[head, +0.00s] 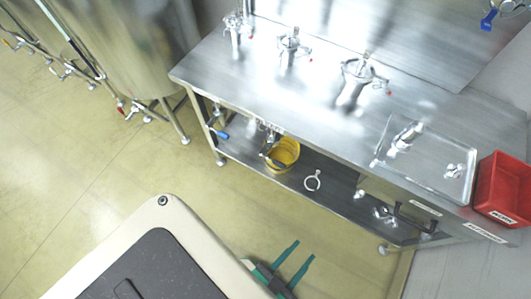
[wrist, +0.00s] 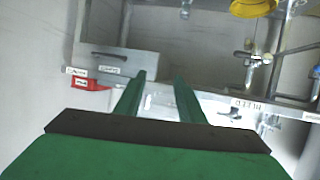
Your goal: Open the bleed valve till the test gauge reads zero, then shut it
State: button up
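My gripper (head: 304,249) is open and empty, its two green fingers apart above the floor in front of the steel bench. In the wrist view its fingertips (wrist: 160,77) point toward the bench front. A label reading BLEED (wrist: 247,105) shows upside down on the bench edge. Steel pipework with a fitting (wrist: 262,58) is near that label, by the yellow bucket. In the head view, small pipework (head: 268,133) hangs at the bench front over the bucket; I cannot make out which part is the bleed valve handle. No gauge dial is readable in either view.
A yellow bucket (head: 284,153) and a ring clamp (head: 312,181) are on the lower shelf. Several steel fittings stand on the bench top (head: 215,70), with a clear tray (head: 455,190) and red bin (head: 503,188) at right. Open floor lies left, beside a steel tank (head: 130,45).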

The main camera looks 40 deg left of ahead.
notch_tip(320, 180, down, 11)
jog(key=w+a+g, duration=0.1)
jog(key=w+g, duration=0.1)
jog(key=n+g+y, duration=1.6)
jog(key=n+y, duration=0.2)
jog(key=n, duration=0.5)
send_near(273, 161)
jog(key=x, duration=1.2)
jog(key=shift+w+f, duration=0.1)
jog(key=shift+f, duration=0.15)
jog(key=shift+a, duration=0.1)
